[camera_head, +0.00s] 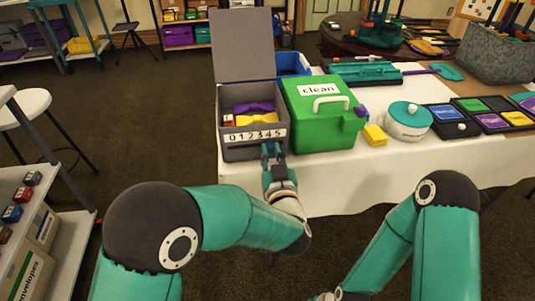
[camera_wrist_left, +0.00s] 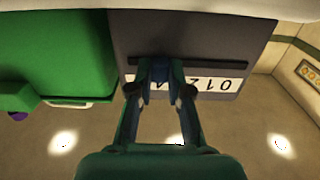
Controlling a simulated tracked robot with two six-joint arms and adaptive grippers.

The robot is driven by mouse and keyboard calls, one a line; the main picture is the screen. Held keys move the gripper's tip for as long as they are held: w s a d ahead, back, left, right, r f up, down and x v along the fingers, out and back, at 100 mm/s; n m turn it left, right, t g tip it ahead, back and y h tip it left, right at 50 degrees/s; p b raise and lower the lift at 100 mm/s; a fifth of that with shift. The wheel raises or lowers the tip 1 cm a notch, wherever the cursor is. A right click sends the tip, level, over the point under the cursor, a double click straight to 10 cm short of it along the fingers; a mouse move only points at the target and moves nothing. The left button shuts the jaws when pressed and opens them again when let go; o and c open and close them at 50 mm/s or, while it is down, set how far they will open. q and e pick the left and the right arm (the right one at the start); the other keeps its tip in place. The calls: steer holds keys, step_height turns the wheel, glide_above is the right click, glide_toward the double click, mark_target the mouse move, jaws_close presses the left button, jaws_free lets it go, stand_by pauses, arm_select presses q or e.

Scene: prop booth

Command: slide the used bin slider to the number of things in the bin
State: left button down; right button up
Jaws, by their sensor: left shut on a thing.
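The grey used bin (camera_head: 232,153) stands with its lid (camera_head: 244,45) open at the table's left end. Inside I see a purple bow-like thing (camera_head: 254,108), a yellow thing (camera_head: 262,120) and a small orange-red thing (camera_head: 228,120). A white strip (camera_head: 256,135) on its front reads 0 to 5. My left gripper (camera_head: 270,150) is at the front below the strip's high end, shut on the slider, which its fingers mostly hide. In the left wrist view the gripper (camera_wrist_left: 162,72) sits at the dark slot (camera_wrist_left: 215,64), covering the higher numbers. My right gripper is out of view.
A green box (camera_head: 318,125) labelled "clean" stands close on the right of the bin. A yellow block (camera_head: 375,135), a white pot with a teal lid (camera_head: 407,120) and dark trays (camera_head: 470,104) are farther right. A blue bin (camera_head: 293,64) is behind.

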arm_select(q)
steer(key=c, duration=1.1)
jaws_free()
steer(key=shift+r, duration=0.1)
step_height(320, 180, up, 10)
steer(key=shift+f, duration=0.15)
